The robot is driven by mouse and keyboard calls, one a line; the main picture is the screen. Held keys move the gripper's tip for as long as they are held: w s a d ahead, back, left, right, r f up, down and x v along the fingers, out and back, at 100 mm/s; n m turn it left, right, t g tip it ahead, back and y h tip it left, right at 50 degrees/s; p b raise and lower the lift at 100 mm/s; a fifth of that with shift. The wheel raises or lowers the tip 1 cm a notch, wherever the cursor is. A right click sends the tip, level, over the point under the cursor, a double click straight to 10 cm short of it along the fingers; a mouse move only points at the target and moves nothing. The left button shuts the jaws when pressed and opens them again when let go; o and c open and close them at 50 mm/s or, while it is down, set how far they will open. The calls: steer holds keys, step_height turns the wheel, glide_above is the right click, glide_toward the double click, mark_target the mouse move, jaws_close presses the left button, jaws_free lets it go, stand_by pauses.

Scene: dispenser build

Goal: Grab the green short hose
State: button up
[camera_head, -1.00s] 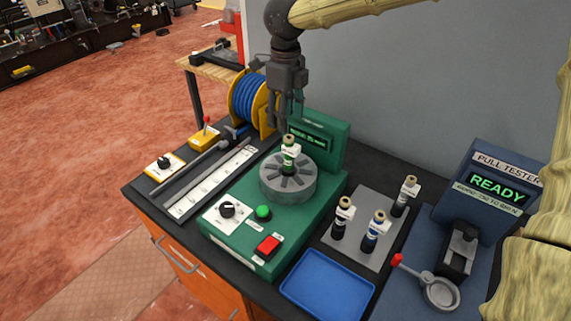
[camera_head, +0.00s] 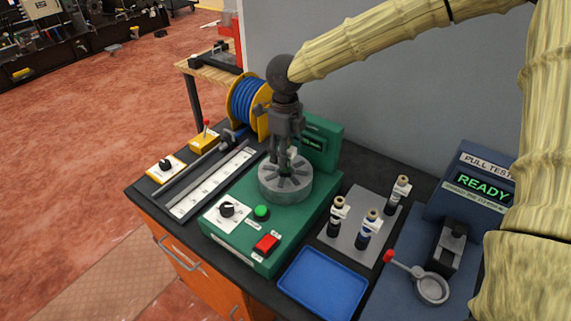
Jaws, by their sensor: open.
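The green short hose (camera_head: 285,168) stands upright in the middle of the round grey chuck (camera_head: 286,186) on the green machine. Only a little of it shows, with a white tag beside it; my gripper covers the rest. My gripper (camera_head: 284,158) points down from above, with its open fingers at the hose's upper part. I cannot tell whether the fingers touch it.
A grey plate (camera_head: 351,247) with three dark fittings stands right of the machine. A blue tray (camera_head: 322,285) lies in front. The pull tester (camera_head: 478,190) is at the right. A blue hose reel (camera_head: 246,105) stands behind left, near a ruler strip (camera_head: 213,180).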

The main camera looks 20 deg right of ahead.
steer(key=shift+s+r, duration=0.1)
steer(key=shift+s, duration=0.1)
steer(key=shift+c, duration=0.4)
jaws_close()
steer(key=shift+w, duration=0.1)
